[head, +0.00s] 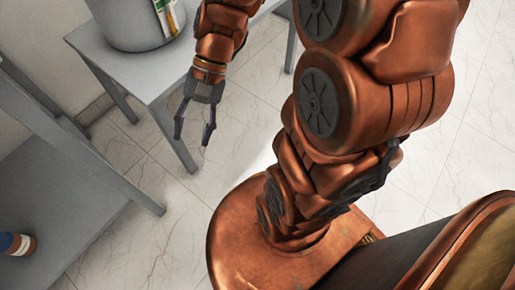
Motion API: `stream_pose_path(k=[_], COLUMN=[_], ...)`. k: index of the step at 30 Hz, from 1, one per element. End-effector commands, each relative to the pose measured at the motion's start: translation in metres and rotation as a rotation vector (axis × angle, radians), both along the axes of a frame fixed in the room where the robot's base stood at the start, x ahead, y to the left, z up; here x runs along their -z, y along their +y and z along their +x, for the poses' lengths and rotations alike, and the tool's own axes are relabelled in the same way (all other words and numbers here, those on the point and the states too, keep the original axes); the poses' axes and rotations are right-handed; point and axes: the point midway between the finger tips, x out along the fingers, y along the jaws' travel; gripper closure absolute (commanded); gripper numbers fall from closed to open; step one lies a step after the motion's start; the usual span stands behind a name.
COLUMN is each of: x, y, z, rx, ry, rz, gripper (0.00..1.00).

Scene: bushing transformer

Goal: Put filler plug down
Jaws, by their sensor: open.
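My gripper (193,140) hangs downward at upper centre-left, its two dark fingers spread apart with nothing seen between them. It is in front of the grey table's edge, over the tiled floor in the picture. I cannot make out a filler plug anywhere in this view.
A grey table (112,62) at upper left bears a large grey cylindrical container (128,22) with a coloured label. A grey shelf unit (75,195) stands at left; a small brown-orange container with a blue part (18,243) lies on its lower board. Pale tiled floor (150,225) is clear between.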

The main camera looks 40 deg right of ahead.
Motion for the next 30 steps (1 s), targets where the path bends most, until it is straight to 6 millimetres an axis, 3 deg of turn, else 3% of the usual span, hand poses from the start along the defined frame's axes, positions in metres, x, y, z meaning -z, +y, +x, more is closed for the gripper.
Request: stream_pose_path(k=[3,6,12,19,30], x=[0.004,0.006,0.008,0.007,0.005], y=[-0.007,-0.021,-0.054,-0.073,-0.074], z=[-0.041,-0.069,-0.107,-0.121,-0.121], rx=[-0.182,-0.325,-0.555,-0.664,-0.668], ry=[-0.044,-0.08,-0.135,-0.162,-0.164], rz=[-0.113,-0.208,-0.359,-0.434,-0.437], gripper=[0.53,0.53,0.53,0.53,0.53])
